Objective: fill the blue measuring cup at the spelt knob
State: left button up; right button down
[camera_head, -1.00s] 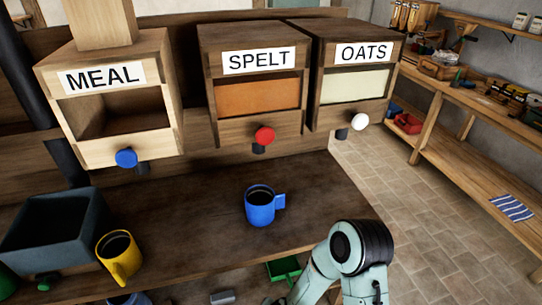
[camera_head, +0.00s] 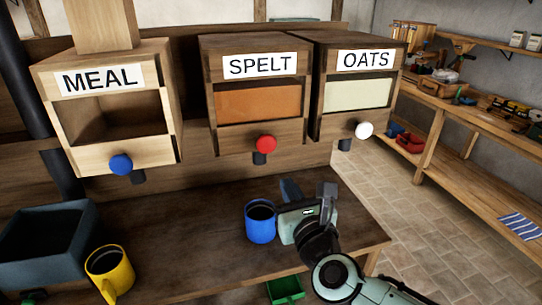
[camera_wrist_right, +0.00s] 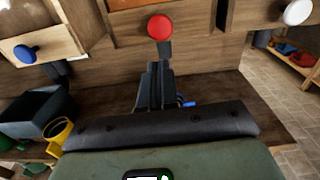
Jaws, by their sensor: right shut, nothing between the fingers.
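The blue measuring cup (camera_head: 260,222) stands upright on the bench, dark inside, below the spelt bin (camera_head: 262,96). The bin has a red knob (camera_head: 265,144) with a dark spout (camera_head: 260,158) under it. My right gripper (camera_head: 290,190) is shut and empty, just right of the cup; its body hides the cup's handle side. I cannot tell whether it touches the cup. In the right wrist view the closed fingers (camera_wrist_right: 155,85) point towards the red knob (camera_wrist_right: 159,27). Only a small blue piece of the cup (camera_wrist_right: 189,104) shows there. My left gripper is not in view.
The meal bin (camera_head: 110,105) has a blue knob, and the oats bin (camera_head: 362,90) a white one. A yellow cup (camera_head: 112,272) and a dark box (camera_head: 45,245) stand at left on the bench. The bench (camera_head: 190,225) is clear left of the blue cup.

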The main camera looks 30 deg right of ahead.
aim_at(268, 143)
jog(key=shift+s+r+m, duration=0.2)
jog(key=shift+r+m, duration=0.1)
jog(key=shift+r, duration=0.1)
jog(key=p+x, duration=0.3)
jog(key=x, duration=1.1)
jog(key=shift+d+r, duration=0.1)
jog(key=shift+d, duration=0.05)
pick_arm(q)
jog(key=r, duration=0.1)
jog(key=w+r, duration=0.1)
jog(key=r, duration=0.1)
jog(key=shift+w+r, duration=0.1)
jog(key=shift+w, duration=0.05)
pick_arm(e)
jog(key=shift+w, duration=0.1)
jog(key=shift+b+x, duration=0.35)
jog(key=shift+x, duration=1.15)
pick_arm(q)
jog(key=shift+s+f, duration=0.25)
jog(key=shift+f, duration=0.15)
pick_arm(e)
jog(key=shift+r, duration=0.25)
dwell(0.7)
